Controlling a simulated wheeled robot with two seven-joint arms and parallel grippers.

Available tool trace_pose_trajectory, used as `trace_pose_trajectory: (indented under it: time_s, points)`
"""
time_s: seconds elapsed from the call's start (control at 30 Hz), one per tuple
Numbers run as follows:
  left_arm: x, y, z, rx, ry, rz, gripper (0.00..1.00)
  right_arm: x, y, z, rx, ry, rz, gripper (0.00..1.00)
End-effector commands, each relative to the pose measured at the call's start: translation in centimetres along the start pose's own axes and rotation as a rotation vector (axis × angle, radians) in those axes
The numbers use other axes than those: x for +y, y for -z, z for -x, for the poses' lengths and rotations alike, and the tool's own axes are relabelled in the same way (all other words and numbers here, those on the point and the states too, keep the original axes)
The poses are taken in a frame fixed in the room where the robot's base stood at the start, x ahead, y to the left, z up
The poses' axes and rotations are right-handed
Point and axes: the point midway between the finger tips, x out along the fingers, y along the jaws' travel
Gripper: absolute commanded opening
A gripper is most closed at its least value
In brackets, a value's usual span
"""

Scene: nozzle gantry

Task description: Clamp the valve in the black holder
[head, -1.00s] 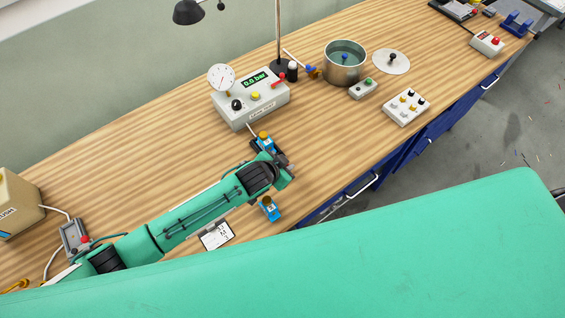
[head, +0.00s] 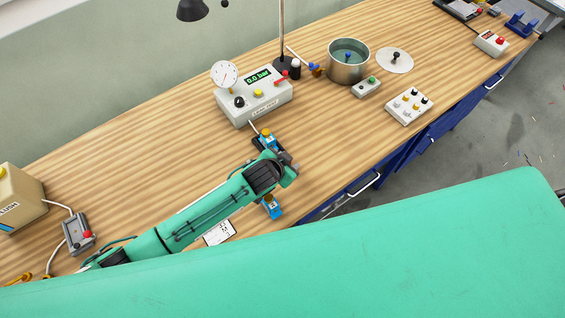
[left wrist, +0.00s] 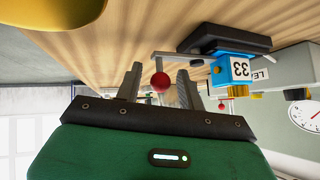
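The black holder (left wrist: 212,42) is on the bench; it also shows in the head view (head: 258,145). A blue valve (left wrist: 232,69) marked 33, with a yellow cap, sits in it; it also shows in the head view (head: 267,139). A grey lever with a red ball knob (left wrist: 160,82) sticks out from the holder. My left gripper (left wrist: 160,88) is open, its fingers on either side of the knob with gaps visible; in the head view the gripper (head: 290,165) is beside the holder. My right gripper is not in view.
A second blue valve (head: 272,208) stands on the bench close to my left arm. The leak tester (head: 255,97), reading 0.0 bar, is behind the holder. A paper sheet (head: 219,233) is partly hidden. A water pot (head: 348,62) and a button box (head: 409,106) stand farther right.

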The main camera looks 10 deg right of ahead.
Motion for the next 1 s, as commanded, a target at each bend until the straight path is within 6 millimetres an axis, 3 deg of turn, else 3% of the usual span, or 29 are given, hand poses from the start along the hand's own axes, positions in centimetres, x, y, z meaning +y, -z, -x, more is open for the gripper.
trace_pose_trajectory:
  time_s: [0.17, 0.8, 1.0]
  points:
    - [0.1, -0.1, 1.5, 0.002, -0.001, 0.001, 0.39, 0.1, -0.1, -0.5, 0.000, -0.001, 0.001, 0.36]
    - [0.0, -0.1, 11.7, 0.002, 0.000, 0.000, 0.39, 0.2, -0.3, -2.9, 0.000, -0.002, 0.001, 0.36]
    - [0.1, 0.0, 13.3, 0.001, -0.001, 0.001, 0.39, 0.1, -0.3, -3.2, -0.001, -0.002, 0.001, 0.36]
